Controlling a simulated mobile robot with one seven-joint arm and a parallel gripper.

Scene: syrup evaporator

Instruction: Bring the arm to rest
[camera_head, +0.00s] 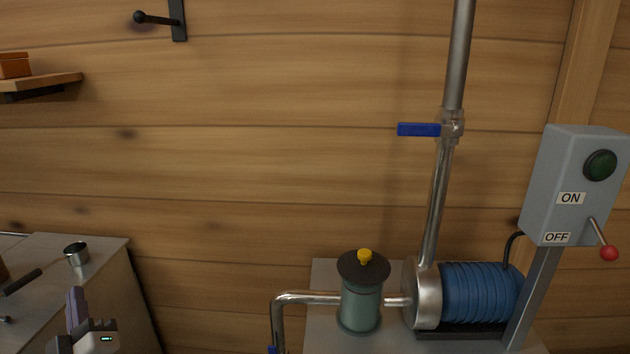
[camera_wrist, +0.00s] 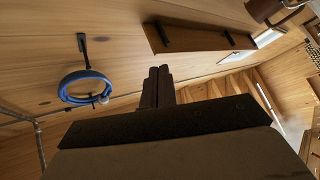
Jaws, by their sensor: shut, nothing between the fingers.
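My gripper (camera_wrist: 159,70) shows in the wrist view with its two dark fingers together and nothing between them. The fingers point away from the camera toward the wooden wall and the underside of a shelf (camera_wrist: 195,38). In the head view my gripper (camera_head: 76,293) is low at the left edge of the picture, pointing up, in front of a grey-topped counter (camera_head: 105,248). Most of my arm is out of the picture there. The gripper touches nothing that I can see.
A pump with a blue ribbed motor (camera_head: 480,292) and a green filter canister (camera_head: 361,308) stand at right. A steel pipe with a blue valve handle (camera_head: 419,129) rises above. A switch box (camera_head: 570,190) has a red-knobbed lever.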

